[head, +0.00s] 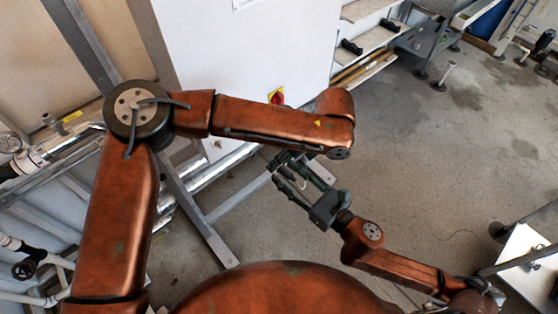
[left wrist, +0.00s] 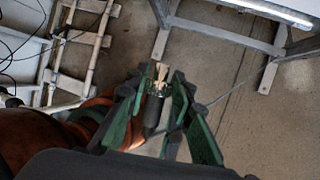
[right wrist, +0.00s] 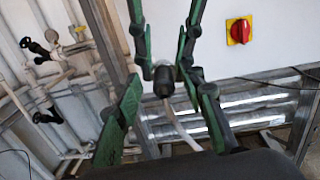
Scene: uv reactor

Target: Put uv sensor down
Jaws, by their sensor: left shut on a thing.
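The uv sensor (left wrist: 152,113) is a dark cylinder with a pale brass-coloured tip. In the left wrist view it sits between the green fingers of my left gripper (left wrist: 157,92), which is shut on it. In the right wrist view the sensor (right wrist: 163,82) hangs in the air with a grey cable below it. My right gripper (right wrist: 171,94) reaches up towards it, its green fingers parted on either side. The left gripper's fingers come down from above there. In the head view the two grippers meet below my left wrist, and the sensor is too small to make out.
A white cabinet (head: 240,50) with a red and yellow switch (head: 277,97) stands behind. Metal pipes and a frame (head: 205,225) run below it. Valves (right wrist: 40,48) show at left in the right wrist view. Bare concrete floor (head: 450,150) lies to the right.

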